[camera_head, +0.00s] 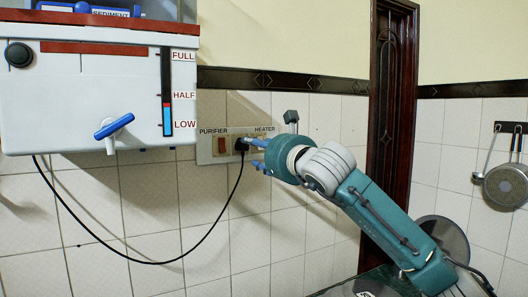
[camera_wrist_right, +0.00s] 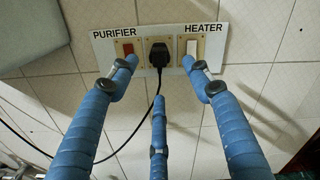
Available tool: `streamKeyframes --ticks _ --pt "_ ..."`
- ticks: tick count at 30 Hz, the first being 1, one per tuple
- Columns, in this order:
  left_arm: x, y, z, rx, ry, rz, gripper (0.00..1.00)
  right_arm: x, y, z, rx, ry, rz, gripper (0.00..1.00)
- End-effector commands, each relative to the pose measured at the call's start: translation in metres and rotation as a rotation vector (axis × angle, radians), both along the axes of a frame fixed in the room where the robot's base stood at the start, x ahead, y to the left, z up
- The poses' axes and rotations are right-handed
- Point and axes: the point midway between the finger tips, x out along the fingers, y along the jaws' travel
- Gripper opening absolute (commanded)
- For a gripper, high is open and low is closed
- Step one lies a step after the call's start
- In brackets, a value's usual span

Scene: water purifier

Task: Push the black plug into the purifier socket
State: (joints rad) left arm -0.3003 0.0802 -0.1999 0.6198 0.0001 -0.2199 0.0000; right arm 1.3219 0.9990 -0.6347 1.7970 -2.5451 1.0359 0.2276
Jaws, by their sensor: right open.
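The black plug (camera_head: 241,145) is at the socket in the middle of the white wall plate (camera_head: 205,157), with its cord hanging down. In the right wrist view the plug (camera_wrist_right: 158,52) sits upright against the socket (camera_wrist_right: 149,42), between the red PURIFIER switch and the white HEATER switch. I cannot tell how deep it is seated. My right gripper (camera_head: 253,153) is close in front of the plate. Its three blue fingers are spread around the plug, one on each side and one below, with nothing gripped. My left gripper is not in view.
The white purifier (camera_head: 100,100) with a blue-handled tap (camera_head: 114,126) hangs at the upper left. The black cord (camera_head: 150,263) loops from it to the plug. A dark wooden door (camera_head: 391,120) and hanging pans (camera_head: 506,185) are at the right.

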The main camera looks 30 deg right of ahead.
Motion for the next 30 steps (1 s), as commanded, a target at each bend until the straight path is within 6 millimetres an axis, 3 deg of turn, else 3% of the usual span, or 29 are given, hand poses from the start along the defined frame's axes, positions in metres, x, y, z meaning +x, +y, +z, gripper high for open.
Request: streamKeyframes --ticks 3,8,30 --pt "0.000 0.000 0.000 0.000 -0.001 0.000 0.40 -0.018 0.001 -0.001 -0.001 0.000 0.001 0.49" --pt "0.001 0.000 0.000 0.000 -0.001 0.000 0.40 -0.029 0.002 -0.001 0.000 0.001 0.000 0.49" --pt "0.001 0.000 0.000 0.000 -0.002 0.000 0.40 -0.030 0.002 0.000 0.000 0.000 0.001 0.49"
